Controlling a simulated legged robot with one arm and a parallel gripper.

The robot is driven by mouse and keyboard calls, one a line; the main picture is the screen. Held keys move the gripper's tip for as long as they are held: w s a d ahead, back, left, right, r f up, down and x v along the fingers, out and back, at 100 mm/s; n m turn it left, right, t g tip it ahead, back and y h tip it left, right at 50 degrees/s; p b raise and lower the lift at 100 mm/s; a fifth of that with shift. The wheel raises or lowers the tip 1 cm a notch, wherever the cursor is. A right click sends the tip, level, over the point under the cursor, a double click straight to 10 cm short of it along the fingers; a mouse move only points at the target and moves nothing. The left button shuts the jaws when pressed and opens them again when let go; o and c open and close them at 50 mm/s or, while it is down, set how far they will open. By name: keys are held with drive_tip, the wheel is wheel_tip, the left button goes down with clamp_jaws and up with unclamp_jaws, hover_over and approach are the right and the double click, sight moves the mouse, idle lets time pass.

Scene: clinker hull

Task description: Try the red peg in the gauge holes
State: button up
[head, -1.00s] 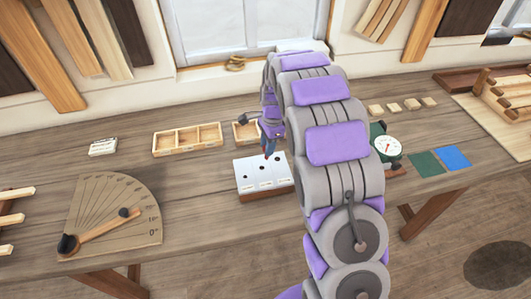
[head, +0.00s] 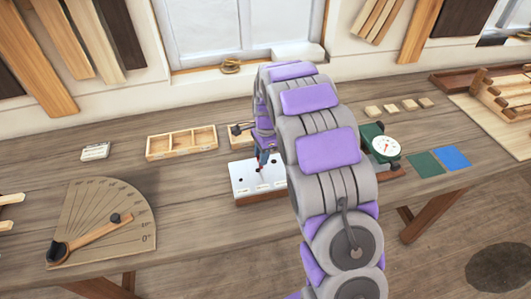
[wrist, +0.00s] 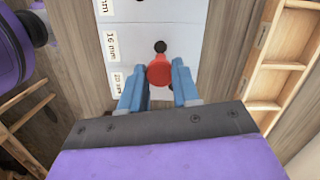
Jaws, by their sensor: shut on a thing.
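The gauge block is a wooden base with a white top plate (head: 243,184) that has dark holes, on the bench in the middle of the head view. In the wrist view the plate (wrist: 135,60) shows labels, one reading 16 mm, and a dark hole (wrist: 160,46) just beyond the peg. My gripper (head: 261,163) is over the plate. Its blue fingers (wrist: 159,84) are shut on the red peg (wrist: 159,72), seen from above by its round red top. The peg's lower end is hidden, so I cannot tell whether it is in a hole.
A wooden compartment tray (head: 182,142) stands behind the block to the left. A green dial gauge (head: 384,147) is at right, past my arm. A protractor board (head: 100,215) lies at left. Green (head: 425,164) and blue (head: 452,157) squares lie at far right.

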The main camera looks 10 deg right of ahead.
drive_tip(key=a, duration=0.3)
drive_tip(key=shift+a, duration=0.1)
drive_tip(key=d, duration=0.4)
drive_tip(key=shift+s+d+p, duration=0.1)
drive_tip(key=shift+d+p, duration=0.2)
drive_tip(key=shift+p, duration=0.35)
drive_tip(key=shift+a, duration=1.45)
drive_tip(key=shift+d+p, duration=0.35)
drive_tip(key=shift+d, duration=0.65)
drive_tip(key=shift+a, duration=1.1)
drive_tip(key=shift+d+p, duration=0.35)
drive_tip(key=shift+d, duration=0.35)
drive_tip(key=shift+a+f, duration=0.4)
drive_tip(key=shift+a, duration=0.3)
drive_tip(key=shift+d, duration=0.5)
drive_tip(key=shift+a+p, duration=0.45)
drive_tip(key=shift+a, duration=0.1)
